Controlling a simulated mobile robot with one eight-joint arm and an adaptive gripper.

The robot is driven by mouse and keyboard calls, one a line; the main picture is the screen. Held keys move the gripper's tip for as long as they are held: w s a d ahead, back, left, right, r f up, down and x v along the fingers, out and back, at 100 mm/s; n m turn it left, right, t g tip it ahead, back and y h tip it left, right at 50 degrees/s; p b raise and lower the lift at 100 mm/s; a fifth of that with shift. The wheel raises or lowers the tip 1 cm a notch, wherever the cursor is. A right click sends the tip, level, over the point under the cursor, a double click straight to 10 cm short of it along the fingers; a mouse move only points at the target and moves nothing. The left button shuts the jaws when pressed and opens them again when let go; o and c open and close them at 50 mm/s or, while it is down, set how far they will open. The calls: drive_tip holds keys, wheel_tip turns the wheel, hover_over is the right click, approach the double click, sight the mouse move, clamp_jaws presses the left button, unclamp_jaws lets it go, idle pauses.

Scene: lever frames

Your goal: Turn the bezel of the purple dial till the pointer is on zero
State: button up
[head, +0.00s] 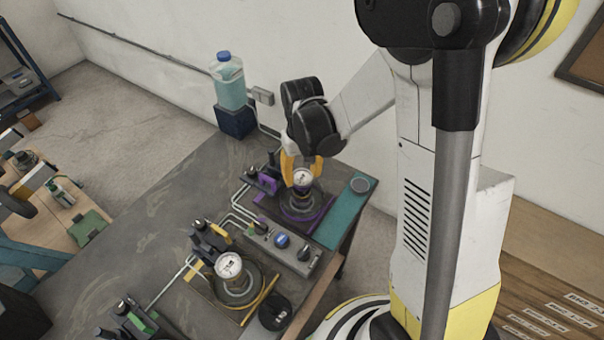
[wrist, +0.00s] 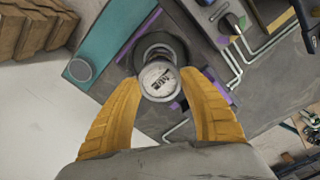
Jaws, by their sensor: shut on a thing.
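In the wrist view my gripper (wrist: 161,84) is shut on the dial, one fingertip at each side of the rim. The fingers hide parts of the bezel's edge.
A second dial (head: 229,265) with yellow parts stands nearer on the grey bench (head: 120,235). A control box (head: 283,245) with a blue knob lies between them. A teal mat (head: 345,213) is to the right. A blue-capped bottle (head: 229,82) stands behind.

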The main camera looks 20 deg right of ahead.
sight(302, 177)
drive_tip(key=shift+n+b, duration=0.3)
drive_tip(key=shift+n, duration=0.4)
drive_tip(key=o, duration=1.2)
wheel_tip(302, 177, up, 12)
drive_tip(key=shift+s, duration=0.1)
